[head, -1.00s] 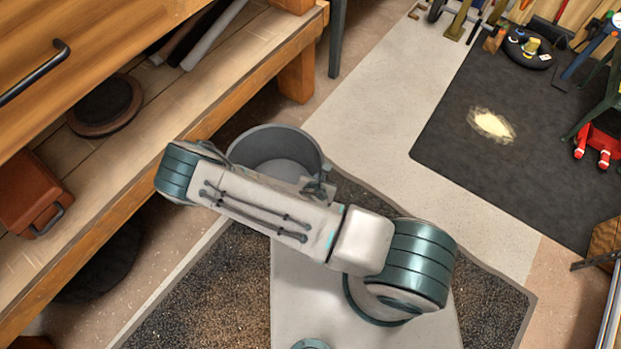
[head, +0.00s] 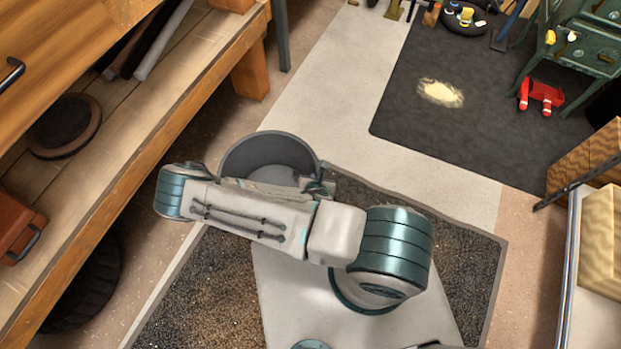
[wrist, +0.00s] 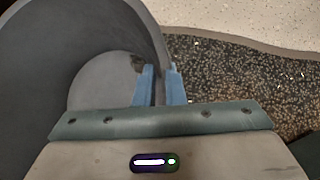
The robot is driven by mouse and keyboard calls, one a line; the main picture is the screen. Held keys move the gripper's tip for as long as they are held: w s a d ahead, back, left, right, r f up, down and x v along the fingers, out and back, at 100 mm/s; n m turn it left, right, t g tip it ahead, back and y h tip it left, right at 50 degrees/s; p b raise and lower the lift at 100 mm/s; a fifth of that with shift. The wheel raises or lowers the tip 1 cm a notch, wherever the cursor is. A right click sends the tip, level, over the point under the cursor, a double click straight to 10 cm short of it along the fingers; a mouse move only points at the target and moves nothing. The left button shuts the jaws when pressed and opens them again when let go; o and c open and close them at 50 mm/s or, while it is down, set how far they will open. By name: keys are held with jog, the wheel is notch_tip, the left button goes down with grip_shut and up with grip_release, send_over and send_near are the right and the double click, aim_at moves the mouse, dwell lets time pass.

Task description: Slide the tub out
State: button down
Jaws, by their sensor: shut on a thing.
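The tub (head: 262,152) is a round, open, dark grey container standing on the floor, beyond my arm in the head view. It looks empty where I can see inside; my arm hides its near side. In the wrist view the tub (wrist: 105,40) fills the upper left, with its curved wall running down between my fingers. My gripper (wrist: 160,84) has blue fingers, one inside the tub and one outside, shut on the wall at the rim. In the head view the gripper (head: 325,184) is small at the tub's right edge.
A wooden bench with a low shelf (head: 150,130) runs along the left, its leg (head: 250,78) beyond the tub. A tyre (head: 88,285) lies underneath. A speckled mat (head: 205,290) is on the near floor. Pale floor (head: 345,95) is clear toward a dark mat (head: 430,130).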

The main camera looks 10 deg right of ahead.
jog(key=shift+s+d, duration=0.15)
jog(key=shift+d, duration=0.05)
jog(key=c, duration=1.4)
grip_release()
jog(key=shift+a, duration=0.1)
jog(key=shift+c, duration=0.2)
jog(key=shift+r, duration=0.1)
